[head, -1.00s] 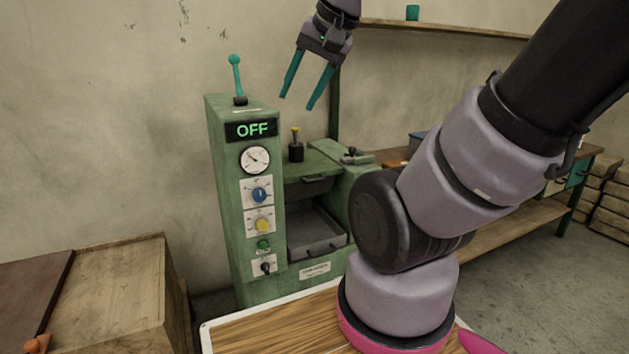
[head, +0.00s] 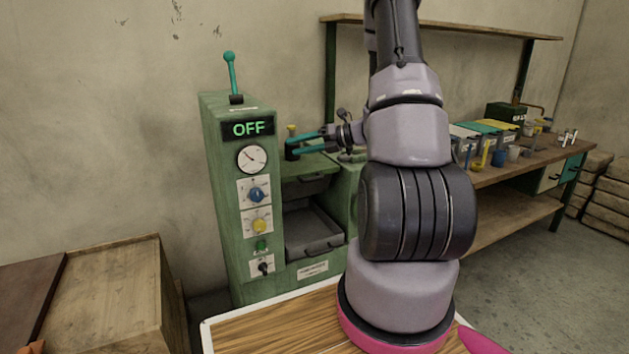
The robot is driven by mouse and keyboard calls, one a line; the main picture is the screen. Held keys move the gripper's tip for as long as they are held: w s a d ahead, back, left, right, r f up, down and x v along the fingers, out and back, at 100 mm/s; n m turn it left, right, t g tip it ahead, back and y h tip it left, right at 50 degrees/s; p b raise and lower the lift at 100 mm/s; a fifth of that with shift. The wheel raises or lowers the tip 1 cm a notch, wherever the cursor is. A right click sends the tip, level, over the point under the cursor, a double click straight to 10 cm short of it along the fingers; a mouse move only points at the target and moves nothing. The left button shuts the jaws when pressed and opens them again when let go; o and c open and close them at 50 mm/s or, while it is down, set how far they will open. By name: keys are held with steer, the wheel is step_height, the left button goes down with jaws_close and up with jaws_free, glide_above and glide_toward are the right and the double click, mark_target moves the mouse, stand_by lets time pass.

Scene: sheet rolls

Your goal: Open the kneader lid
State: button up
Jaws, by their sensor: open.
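The green machine (head: 225,210), which I take to be the kneader, stands against the wall with a lit OFF display (head: 250,129). Its lower right part has a flat green top (head: 318,163), a dark handle (head: 314,183) below that, and an open recess holding a grey tray (head: 312,228). I cannot tell for certain which part is the lid. My gripper (head: 292,147) is open, with teal fingers pointing left, just above the flat top. My wrist partly hides the clamp-like fitting on the right.
A teal lever (head: 231,72) rises from the machine's tall column. A wooden crate (head: 110,300) stands at the left. A workbench (head: 535,155) with jars and boxes is at the right, under a wall shelf (head: 450,28). My arm blocks part of the bench.

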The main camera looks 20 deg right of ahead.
steer(key=w+d+f+m+t+h, duration=0.2)
steer(key=d+f+m+t, duration=0.1)
steer(key=d+f+m, duration=0.45)
steer(key=m+t+h, duration=0.3)
steer(key=m, duration=0.3)
glide_toward(316, 179)
steer(key=x, duration=1.1)
steer(key=shift+a, duration=0.1)
jaws_close()
